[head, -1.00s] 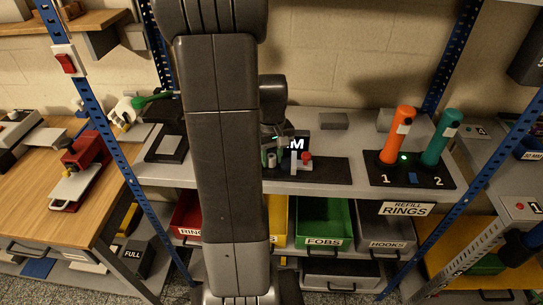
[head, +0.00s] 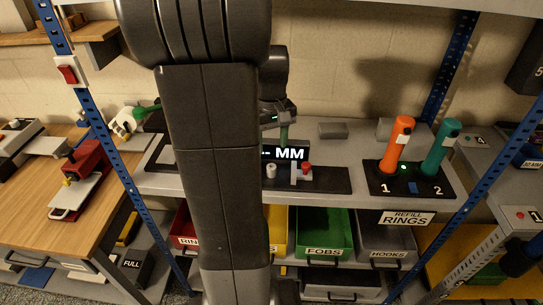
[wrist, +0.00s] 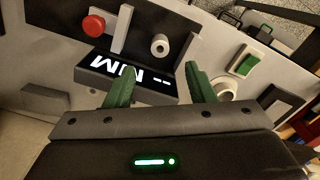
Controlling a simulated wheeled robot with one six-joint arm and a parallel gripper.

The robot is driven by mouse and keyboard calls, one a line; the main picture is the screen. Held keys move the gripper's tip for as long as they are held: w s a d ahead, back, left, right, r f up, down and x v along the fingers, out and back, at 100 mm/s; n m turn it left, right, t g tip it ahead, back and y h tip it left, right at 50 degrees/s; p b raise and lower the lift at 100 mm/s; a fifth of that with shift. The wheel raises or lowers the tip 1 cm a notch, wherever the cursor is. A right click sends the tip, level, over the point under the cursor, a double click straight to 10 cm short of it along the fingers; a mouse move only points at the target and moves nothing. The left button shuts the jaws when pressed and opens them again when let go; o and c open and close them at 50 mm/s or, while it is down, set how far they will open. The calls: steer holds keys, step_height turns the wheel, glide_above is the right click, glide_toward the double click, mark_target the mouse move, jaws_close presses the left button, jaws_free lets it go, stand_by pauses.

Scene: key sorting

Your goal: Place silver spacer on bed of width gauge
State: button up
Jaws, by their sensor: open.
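The width gauge has a black base (head: 328,180), a lit display reading "-- MM" (head: 285,153), a pale upright plate (head: 294,172) and a red knob (head: 306,167). The silver spacer (head: 271,171) stands upright on the black base, left of the plate and apart from it. In the wrist view the spacer (wrist: 160,44) shows its round hole, with the plate (wrist: 122,30) and red knob (wrist: 93,26) beside it. My gripper (wrist: 160,67) is open and empty, its green fingers apart, clear of the spacer. In the head view my gripper (head: 284,133) is above the display, partly hidden by my arm.
Orange (head: 398,145) and green (head: 440,148) cylinders stand on a black base at the right of the grey shelf. A grey block (head: 333,130) lies at the back. Coloured bins, such as the green one (head: 322,228), sit below. A blue post (head: 105,150) rises at left.

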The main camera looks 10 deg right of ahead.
steer(key=shift+r, duration=1.5)
